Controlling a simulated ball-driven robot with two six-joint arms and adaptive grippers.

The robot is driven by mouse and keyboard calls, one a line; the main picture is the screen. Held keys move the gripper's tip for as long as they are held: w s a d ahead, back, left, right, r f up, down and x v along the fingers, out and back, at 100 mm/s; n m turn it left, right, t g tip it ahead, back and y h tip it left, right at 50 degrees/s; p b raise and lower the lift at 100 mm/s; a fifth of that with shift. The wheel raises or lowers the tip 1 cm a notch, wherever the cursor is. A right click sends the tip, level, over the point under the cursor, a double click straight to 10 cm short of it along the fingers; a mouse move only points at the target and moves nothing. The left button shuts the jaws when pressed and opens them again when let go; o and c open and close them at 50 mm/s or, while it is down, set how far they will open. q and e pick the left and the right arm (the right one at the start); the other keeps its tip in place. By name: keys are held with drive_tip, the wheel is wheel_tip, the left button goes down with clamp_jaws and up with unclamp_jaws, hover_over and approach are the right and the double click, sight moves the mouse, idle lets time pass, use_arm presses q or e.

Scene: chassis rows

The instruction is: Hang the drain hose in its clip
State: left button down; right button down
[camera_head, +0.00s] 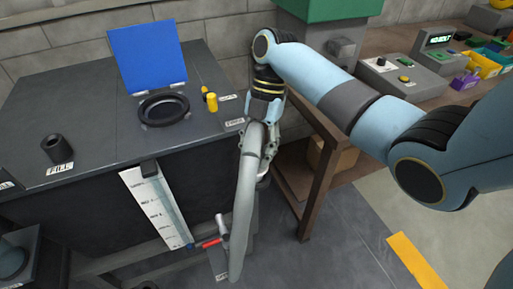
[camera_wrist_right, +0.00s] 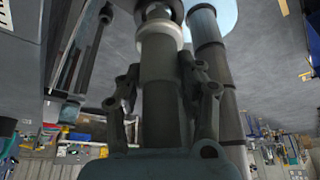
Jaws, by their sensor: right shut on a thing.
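The grey drain hose (camera_head: 241,215) hangs down beside the right end of the dark tank bench, its lower part towards the floor. My right gripper (camera_head: 258,147) is shut around the hose near its upper end, with the arm coming in from the right. In the right wrist view the two fingers of the gripper (camera_wrist_right: 166,95) close on both sides of the dark grey hose (camera_wrist_right: 160,65), which has a pale ring ahead of the fingers. I cannot make out the clip; the gripper and hose may cover it. My left gripper is not in view.
The bench top (camera_head: 75,110) carries a raised blue lid (camera_head: 148,55) over a round opening, a black filler neck (camera_head: 57,148) and a yellow cap (camera_head: 212,102). A white gauge (camera_head: 156,205) and a red-handled valve (camera_head: 209,242) are on its front. A brown table (camera_head: 318,165) stands right.

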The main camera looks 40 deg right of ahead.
drive_tip(key=shift+f+b, duration=1.15)
drive_tip(key=shift+f, duration=0.65)
drive_tip(key=c, duration=0.8)
unclamp_jaws()
drive_tip(key=shift+o, duration=0.2)
drive_tip(key=v, duration=0.7)
drive_tip(key=shift+r, duration=0.2)
